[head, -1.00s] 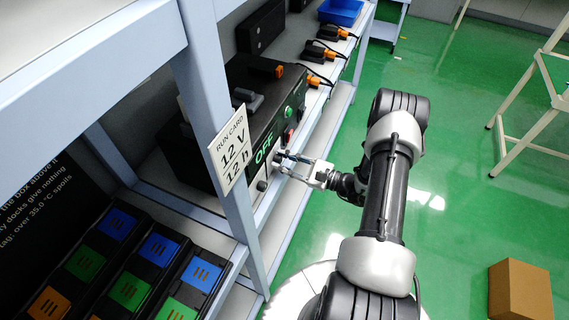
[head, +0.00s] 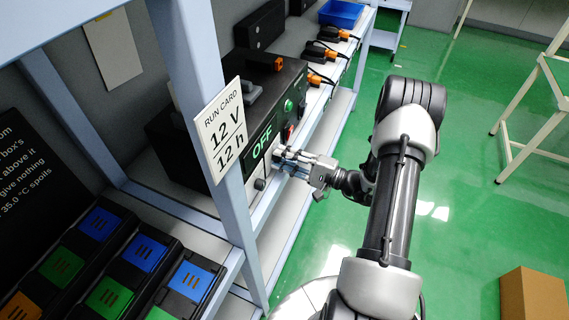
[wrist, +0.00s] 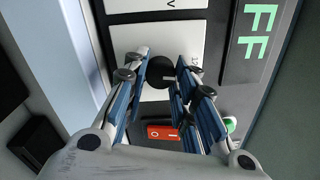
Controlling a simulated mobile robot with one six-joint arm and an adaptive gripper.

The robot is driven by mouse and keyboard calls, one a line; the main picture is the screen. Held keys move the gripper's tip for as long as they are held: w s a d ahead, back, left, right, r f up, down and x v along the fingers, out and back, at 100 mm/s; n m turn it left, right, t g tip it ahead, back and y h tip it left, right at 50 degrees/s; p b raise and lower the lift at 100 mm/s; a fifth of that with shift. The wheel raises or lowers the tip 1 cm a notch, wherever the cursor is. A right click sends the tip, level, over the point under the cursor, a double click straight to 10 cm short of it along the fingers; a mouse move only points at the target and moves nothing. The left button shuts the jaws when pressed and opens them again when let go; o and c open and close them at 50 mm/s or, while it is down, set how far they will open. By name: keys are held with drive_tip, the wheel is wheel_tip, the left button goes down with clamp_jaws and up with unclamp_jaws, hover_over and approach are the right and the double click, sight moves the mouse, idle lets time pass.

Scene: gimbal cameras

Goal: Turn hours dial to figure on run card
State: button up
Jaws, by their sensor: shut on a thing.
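The run card (head: 222,130) on the shelf post reads 12 V and 12 h. The black box behind it has a display (head: 263,143) reading OFF. My gripper (head: 282,158) is at the box's front panel, its fingers on a knob. In the wrist view, my gripper (wrist: 164,74) is shut on a round black knob (wrist: 158,72) on a white plate, which I take to be the hours dial. Its pointer and most scale figures are hidden or unreadable. Another knob (head: 260,184) sits to its left, and a plate marked V (wrist: 160,5) shows at the wrist view's top edge.
A red rocker switch (wrist: 163,132) and a green button (wrist: 230,124) are close to my fingers. The shelf post (head: 190,75) stands left of the box. Battery packs with coloured tops (head: 143,252) sit lower left. Green floor on the right is open, with a cardboard box (head: 532,294).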

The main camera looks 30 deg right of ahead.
drive_tip(key=shift+f+n+b, duration=0.1)
drive_tip(key=shift+n+b, duration=0.4)
drive_tip(key=shift+n, duration=0.1)
drive_tip(key=o, duration=1.1)
drive_tip(key=v, duration=1.2)
